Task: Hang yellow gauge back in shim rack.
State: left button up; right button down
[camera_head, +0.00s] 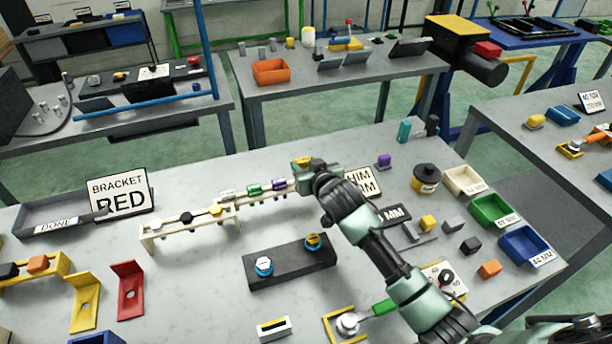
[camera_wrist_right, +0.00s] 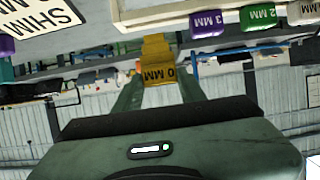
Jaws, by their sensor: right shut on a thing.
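In the right wrist view the rack's bar (camera_wrist_right: 165,12) runs along the top, close to the gauge. I cannot tell whether they touch. A purple 3 MM gauge (camera_wrist_right: 206,22), a green 2 MM gauge (camera_wrist_right: 256,18) and a whitish gauge (camera_wrist_right: 302,12) hang there. My left gripper is not in view.
A lower cream stand (camera_head: 190,226) with white, black and yellow pieces is in front of the rack. A dark block (camera_head: 290,266) with two blue-based fittings lies nearer. A black-lidded yellow pot (camera_head: 425,180) and white, green and blue bins (camera_head: 530,247) stand right.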

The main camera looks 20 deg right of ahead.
notch_tip(320, 180, down, 4)
jog(key=shift+f, duration=0.25)
jog(key=shift+f, duration=0.45)
jog(key=c, duration=0.8)
grip_release()
jog(key=shift+c, duration=0.2)
